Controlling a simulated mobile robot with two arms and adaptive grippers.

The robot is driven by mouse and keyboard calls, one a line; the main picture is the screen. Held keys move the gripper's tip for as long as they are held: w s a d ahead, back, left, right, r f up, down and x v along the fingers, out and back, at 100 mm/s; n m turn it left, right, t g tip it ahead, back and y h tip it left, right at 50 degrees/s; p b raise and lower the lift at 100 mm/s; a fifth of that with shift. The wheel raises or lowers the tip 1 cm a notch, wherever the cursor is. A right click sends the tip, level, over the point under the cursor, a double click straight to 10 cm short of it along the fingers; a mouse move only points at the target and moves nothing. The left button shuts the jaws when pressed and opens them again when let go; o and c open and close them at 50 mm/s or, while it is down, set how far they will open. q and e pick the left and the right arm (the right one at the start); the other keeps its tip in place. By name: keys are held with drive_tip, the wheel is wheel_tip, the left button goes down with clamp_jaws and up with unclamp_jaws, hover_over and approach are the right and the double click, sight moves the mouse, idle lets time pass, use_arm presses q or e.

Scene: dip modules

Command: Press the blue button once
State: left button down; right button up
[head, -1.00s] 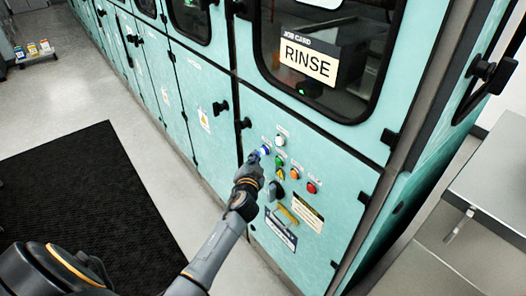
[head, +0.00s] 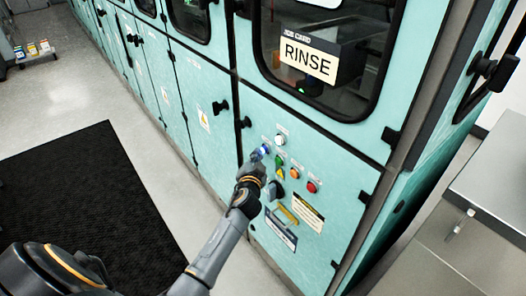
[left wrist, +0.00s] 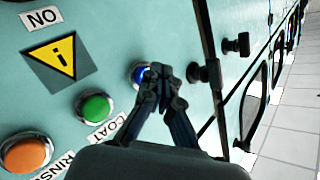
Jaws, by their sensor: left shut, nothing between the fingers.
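The blue button (head: 264,149) sits on the teal cabinet's front panel, at the left end of a group of buttons. It looks bright in the head view. My left gripper (head: 258,158) is shut and empty, its tips right at the button. In the left wrist view the blue button (left wrist: 138,76) shows in a metal ring, its right side covered by the shut fingertips (left wrist: 160,74). I cannot tell whether the tips touch it. My right gripper is not in view.
A white button (head: 281,140), a green button (left wrist: 95,107), an orange button (left wrist: 26,154) and a red button (head: 312,187) are nearby. A dark knob (head: 275,191) is below. A black handle (left wrist: 236,44) stands out near the gripper. A black mat (head: 80,200) lies on the floor.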

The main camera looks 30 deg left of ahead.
use_arm(q)
drive_tip(key=shift+w+d, duration=0.2)
drive_tip(key=shift+w, duration=0.2)
idle(0.7)
drive_tip(key=shift+r, duration=0.1)
drive_tip(key=shift+s+a, duration=0.3)
drive_tip(key=shift+s, duration=0.5)
drive_tip(key=s, duration=0.1)
drive_tip(key=s+a+p, duration=0.1)
drive_tip(key=s, duration=0.1)
drive_tip(key=s+a, duration=0.1)
drive_tip(key=shift+s, duration=0.3)
idle(0.8)
